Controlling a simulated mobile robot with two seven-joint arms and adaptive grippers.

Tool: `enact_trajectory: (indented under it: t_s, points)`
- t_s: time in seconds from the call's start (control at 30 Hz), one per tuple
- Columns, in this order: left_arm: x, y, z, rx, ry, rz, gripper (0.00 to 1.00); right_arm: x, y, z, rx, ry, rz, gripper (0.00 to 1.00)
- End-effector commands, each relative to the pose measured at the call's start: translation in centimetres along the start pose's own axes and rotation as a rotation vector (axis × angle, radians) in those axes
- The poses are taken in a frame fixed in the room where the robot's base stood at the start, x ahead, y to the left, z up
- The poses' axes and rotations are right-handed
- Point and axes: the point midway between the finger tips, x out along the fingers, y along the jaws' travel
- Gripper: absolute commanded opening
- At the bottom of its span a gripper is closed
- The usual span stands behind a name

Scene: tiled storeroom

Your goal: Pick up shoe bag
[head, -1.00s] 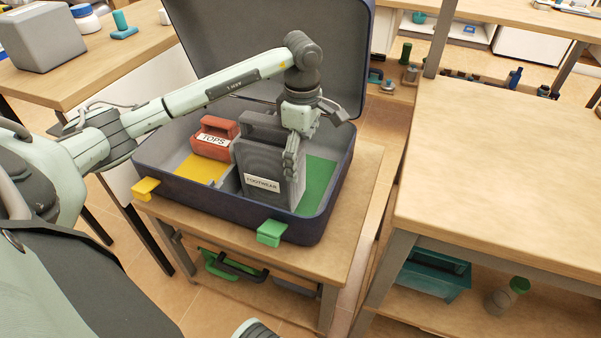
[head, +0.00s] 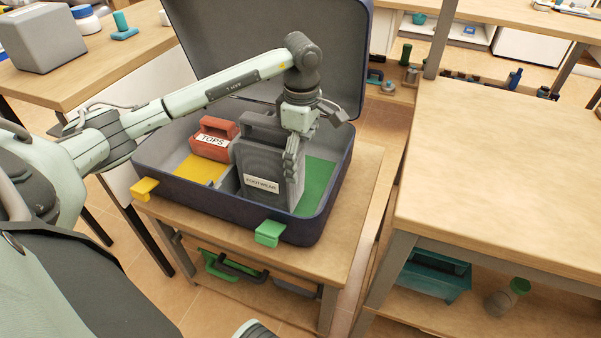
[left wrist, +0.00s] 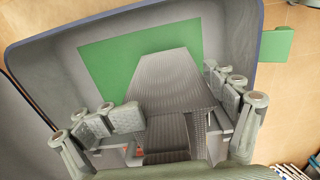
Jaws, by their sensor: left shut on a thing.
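The shoe bag (head: 268,165) is a grey upright case with a handle on top and a white label reading FOOTWEAR. It stands in the open dark blue suitcase (head: 240,212), beside the green floor panel. My left gripper (head: 291,160) reaches down at the bag's right side and is shut on it. In the left wrist view the bag (left wrist: 170,85) shows between the two fingers (left wrist: 172,118), with the green panel (left wrist: 95,65) behind it. Part of the bag's right side is hidden by the gripper. My right gripper is not in view.
A red bag labelled TOPS (head: 212,140) sits on the yellow panel left of the shoe bag. The suitcase rests on a wooden stand (head: 345,225), its lid (head: 270,50) raised behind. A bare wooden table (head: 505,165) stands to the right.

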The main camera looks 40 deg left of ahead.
Motion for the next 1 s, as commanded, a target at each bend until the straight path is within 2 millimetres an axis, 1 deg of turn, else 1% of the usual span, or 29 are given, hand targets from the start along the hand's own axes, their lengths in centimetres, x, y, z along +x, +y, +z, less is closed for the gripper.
enact_trajectory:
  t_s: [0.03,0.17,0.23,0.33,0.6,0.7,0.83,1.0]
  points:
    - [0.9,-0.3,-0.7,-0.01,0.018,-0.015,0.25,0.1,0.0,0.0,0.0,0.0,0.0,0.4]
    - [0.7,-0.2,-0.7,-0.01,0.018,-0.013,0.25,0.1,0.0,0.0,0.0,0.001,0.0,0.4]
    - [0.0,-0.1,-0.6,-0.01,0.017,-0.012,0.24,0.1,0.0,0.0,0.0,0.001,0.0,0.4]
    - [-1.6,0.0,-0.7,-0.01,0.017,-0.008,0.0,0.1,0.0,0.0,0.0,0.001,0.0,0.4]
    - [-7.2,0.1,-0.3,-0.007,0.008,-0.004,0.0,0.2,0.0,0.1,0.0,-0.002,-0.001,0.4]
    - [-8.4,0.0,-0.2,-0.006,0.006,-0.006,0.0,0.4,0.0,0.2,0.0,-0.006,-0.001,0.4]
    - [-9.4,0.0,-0.2,-0.005,0.006,-0.007,0.0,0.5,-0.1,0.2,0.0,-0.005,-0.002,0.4]
    - [-9.7,0.0,-0.1,-0.004,0.004,-0.007,0.0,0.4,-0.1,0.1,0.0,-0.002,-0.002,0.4]
